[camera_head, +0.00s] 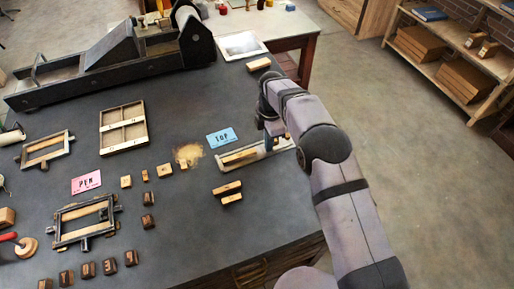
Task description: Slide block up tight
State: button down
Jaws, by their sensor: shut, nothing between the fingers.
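A pale metal tray like a composing stick (228,166) lies just below the blue TOP card (222,138). A long wooden strip (240,156) lies in its left part. My gripper (279,143) is down at the tray's right end, shut and empty, beside a small wooden block (284,138) that is mostly hidden by the gripper and wrist. I cannot tell whether they touch, or whether there is a gap between that block and the strip.
Two wooden strips (227,192) lie in front of the tray. Several type blocks (126,181) lie to the left, near the pink PEN card (86,183) and a frame with clamps (86,220). A large black press (120,60) stands behind. Bare table lies at the front right.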

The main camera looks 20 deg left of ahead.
jog(key=shift+w+d, duration=0.3)
jog(key=shift+d, duration=0.05)
dwell(0.5)
dwell(0.3)
jog(key=c, duration=1.6)
grip_release()
jog(key=shift+a+r, duration=0.1)
jog(key=shift+r, duration=0.1)
jog(key=shift+r+p, duration=2.35)
jog(key=shift+r, duration=0.95)
